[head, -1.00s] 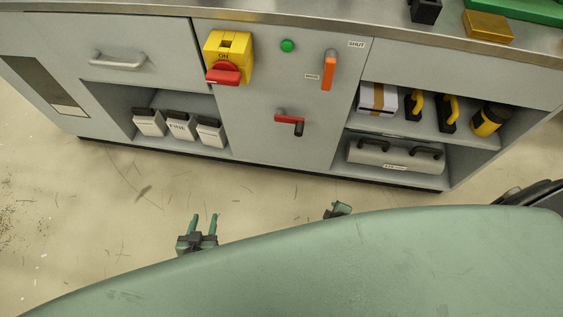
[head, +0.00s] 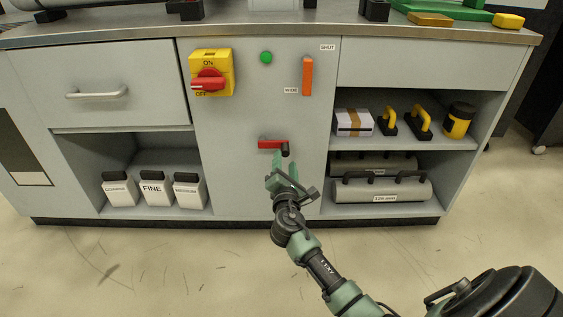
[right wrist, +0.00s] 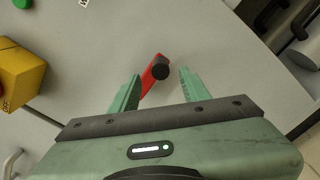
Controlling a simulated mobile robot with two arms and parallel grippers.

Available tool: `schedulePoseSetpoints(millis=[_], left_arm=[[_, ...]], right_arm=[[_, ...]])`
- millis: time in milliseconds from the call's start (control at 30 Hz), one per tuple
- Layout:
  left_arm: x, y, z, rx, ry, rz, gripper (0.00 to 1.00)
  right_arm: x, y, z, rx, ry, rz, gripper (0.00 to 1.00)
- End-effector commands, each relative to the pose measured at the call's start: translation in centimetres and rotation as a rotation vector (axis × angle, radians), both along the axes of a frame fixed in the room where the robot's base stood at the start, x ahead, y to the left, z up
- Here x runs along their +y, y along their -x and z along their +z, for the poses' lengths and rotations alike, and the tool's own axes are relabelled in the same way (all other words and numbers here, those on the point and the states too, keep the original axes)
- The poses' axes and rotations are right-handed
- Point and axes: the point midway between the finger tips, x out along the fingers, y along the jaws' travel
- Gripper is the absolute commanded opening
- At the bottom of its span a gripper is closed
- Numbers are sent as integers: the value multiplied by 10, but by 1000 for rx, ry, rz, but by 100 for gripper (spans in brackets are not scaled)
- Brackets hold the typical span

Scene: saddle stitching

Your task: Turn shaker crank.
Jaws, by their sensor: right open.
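The shaker crank (head: 271,145) is a red arm with a black knob (head: 285,149) at its right end, on the grey cabinet front. My right gripper (head: 284,163) is open just below and in front of the crank. In the right wrist view the red crank arm (right wrist: 148,80) and its black knob (right wrist: 160,71) show between and a little beyond the two green fingertips (right wrist: 160,78). Whether a finger touches the crank cannot be told. My left gripper is not in view.
Above the crank are a yellow switch box (head: 223,62) with a red knob, a green button (head: 266,57) and an orange lever (head: 308,77). Lower left stand labelled containers (head: 153,190). Right shelves hold a box (head: 354,122), yellow-handled tools and grey cases (head: 380,191).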

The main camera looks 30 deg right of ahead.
Motion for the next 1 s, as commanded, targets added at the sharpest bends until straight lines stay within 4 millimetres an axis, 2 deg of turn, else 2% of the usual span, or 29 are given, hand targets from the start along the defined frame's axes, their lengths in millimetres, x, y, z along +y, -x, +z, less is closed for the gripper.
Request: schedulePoseSetpoints(millis=[167, 300, 667, 700, 867, 1000], left_arm=[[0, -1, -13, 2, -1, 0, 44], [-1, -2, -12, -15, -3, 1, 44], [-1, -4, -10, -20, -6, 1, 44], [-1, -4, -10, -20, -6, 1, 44], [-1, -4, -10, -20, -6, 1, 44], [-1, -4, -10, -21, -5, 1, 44]], right_arm=[[-16, -26, -2, -1, 0, -1, 46], [-25, -41, -2, 0, -2, 1, 46], [-29, -47, -1, 1, -4, 1, 46], [-29, -47, -1, 1, -4, 1, 44], [-29, -47, -1, 1, -4, 1, 0], [-29, -47, -2, 1, -4, 1, 0]])
